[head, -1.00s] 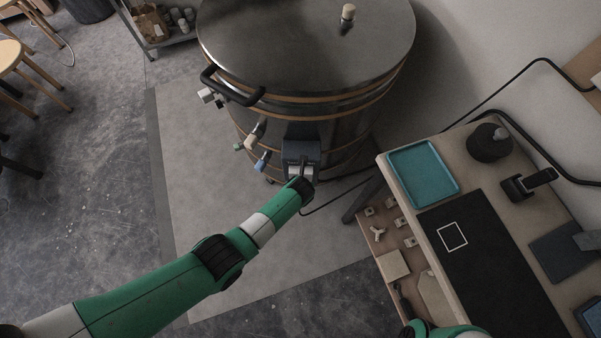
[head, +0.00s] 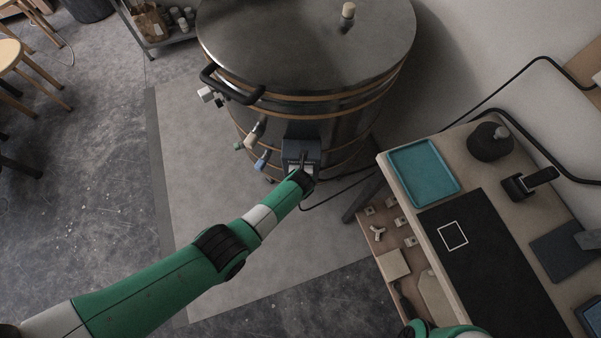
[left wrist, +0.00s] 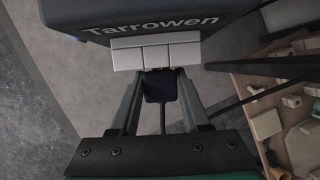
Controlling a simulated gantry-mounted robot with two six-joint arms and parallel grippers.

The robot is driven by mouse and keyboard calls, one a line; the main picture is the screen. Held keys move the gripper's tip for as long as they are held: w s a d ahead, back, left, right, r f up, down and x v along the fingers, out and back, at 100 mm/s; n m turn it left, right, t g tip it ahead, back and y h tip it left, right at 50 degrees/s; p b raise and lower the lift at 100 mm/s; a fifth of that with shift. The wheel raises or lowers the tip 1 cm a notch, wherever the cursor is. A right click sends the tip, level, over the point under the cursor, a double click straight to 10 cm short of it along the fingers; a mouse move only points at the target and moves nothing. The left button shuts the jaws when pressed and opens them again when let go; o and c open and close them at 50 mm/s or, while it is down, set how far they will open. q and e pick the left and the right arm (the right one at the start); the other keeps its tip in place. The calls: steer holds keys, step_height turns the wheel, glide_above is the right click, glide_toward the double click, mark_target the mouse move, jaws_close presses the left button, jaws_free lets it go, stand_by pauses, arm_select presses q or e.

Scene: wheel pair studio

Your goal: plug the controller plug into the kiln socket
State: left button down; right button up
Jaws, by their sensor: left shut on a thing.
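The kiln (head: 310,45) is a large round steel drum with a dark box labelled "Tarrowen" (head: 301,148) on its side. The box also shows at the top of the left wrist view (left wrist: 150,18), with a pale segmented block (left wrist: 156,55) under it. My left gripper (left wrist: 160,86) is shut on the dark controller plug (left wrist: 160,84), with a cable running back from it. The plug's front end is right at the pale block; I cannot tell whether it is inside. The socket opening is hidden. In the head view my left gripper (head: 303,178) is just below the box.
A workbench (head: 455,175) with a teal tray (head: 423,171) and a black mat (head: 480,255) stands at the right. A shelf below it holds small pale parts. A black cable (head: 335,193) runs between the gripper area and the bench.

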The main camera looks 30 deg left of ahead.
arm_select(q)
steer(key=shift+c, duration=1.5)
jaws_free()
steer(key=shift+r, duration=0.1)
steer(key=shift+r+p, duration=0.35)
steer(key=shift+p, duration=0.05)
steer(key=p+v, duration=0.9)
steer(key=v, duration=0.1)
steer(key=shift+s+d+r, duration=0.2)
steer(key=shift+s+r, duration=0.05)
steer(key=shift+s, duration=0.05)
